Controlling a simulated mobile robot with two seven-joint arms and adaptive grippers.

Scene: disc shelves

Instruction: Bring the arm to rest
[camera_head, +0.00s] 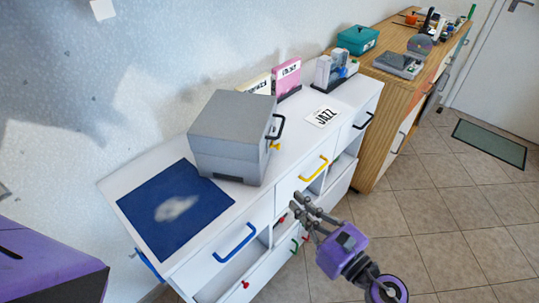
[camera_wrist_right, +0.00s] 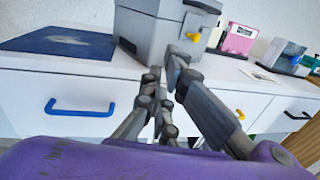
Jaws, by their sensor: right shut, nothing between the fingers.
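My right arm (camera_head: 345,250) comes in from the lower right, with a purple wrist. My right gripper (camera_head: 298,205) is in front of the white cabinet, near the drawer with the yellow handle. Its fingers are shut and hold nothing. In the right wrist view the gripper (camera_wrist_right: 165,80) shows in the middle, its fingertips in front of the grey box. A purple part at the lower left of the head view is mine; my left gripper is not seen.
The white cabinet (camera_head: 222,232) carries a grey box (camera_head: 228,135), a blue mat (camera_head: 150,222), a pink disc holder (camera_head: 287,80) and a JAZZ card (camera_head: 322,117). A wooden cabinet (camera_head: 385,100) stands behind it.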

